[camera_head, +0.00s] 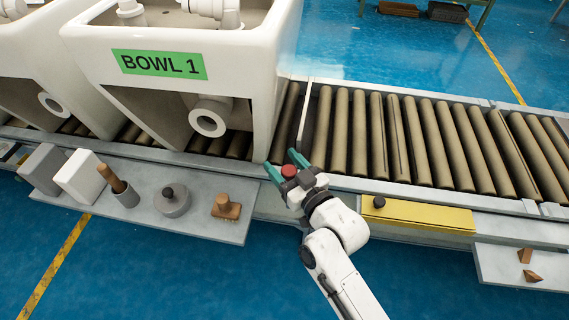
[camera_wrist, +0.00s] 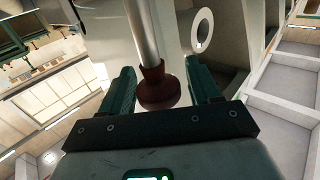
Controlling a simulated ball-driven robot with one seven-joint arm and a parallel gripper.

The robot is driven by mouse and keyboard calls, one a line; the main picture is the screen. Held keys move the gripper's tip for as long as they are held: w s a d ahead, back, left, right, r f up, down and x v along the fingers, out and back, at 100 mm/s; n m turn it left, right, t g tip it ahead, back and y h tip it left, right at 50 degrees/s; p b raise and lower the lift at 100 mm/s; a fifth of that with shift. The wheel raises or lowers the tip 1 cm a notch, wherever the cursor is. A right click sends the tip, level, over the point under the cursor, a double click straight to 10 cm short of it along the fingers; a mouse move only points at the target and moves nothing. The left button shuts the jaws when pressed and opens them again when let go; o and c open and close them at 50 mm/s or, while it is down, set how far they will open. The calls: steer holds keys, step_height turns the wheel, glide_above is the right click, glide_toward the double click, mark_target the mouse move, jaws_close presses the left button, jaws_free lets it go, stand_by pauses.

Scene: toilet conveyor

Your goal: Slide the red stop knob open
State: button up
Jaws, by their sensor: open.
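The red stop knob (camera_head: 289,171) sits at the near edge of the conveyor, just right of the BOWL 1 toilet (camera_head: 262,60). In the wrist view the knob (camera_wrist: 158,90) is dark red and round, on the end of a grey metal rod (camera_wrist: 142,28). My gripper (camera_head: 285,164) is open, with its green fingers on either side of the knob. In the wrist view my gripper (camera_wrist: 161,70) shows a gap between each finger and the knob. The knob's far side is hidden.
The roller conveyor (camera_head: 405,140) is empty to the right of the toilet. A pale bar (camera_head: 304,115) crosses it beside the toilet. A grey shelf (camera_head: 225,226) with blocks, a brush and other tools lies left. A yellow panel (camera_head: 425,216) with a black knob (camera_head: 379,202) lies right.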

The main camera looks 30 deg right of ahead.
steer(key=shift+c, duration=0.2)
jaws_close()
stand_by(0.3)
step_height(320, 180, down, 6)
steer(key=b, duration=0.4)
steer(key=shift+r+b, duration=0.1)
steer(key=shift+b, duration=0.25)
steer(key=shift+o, duration=0.2)
jaws_free()
steer(key=shift+s, duration=0.15)
steer(key=s+d+p, duration=0.1)
steer(key=s+p, duration=0.1)
steer(key=s, duration=0.8)
steer(key=shift+s+d, duration=0.2)
steer(key=shift+d, duration=0.15)
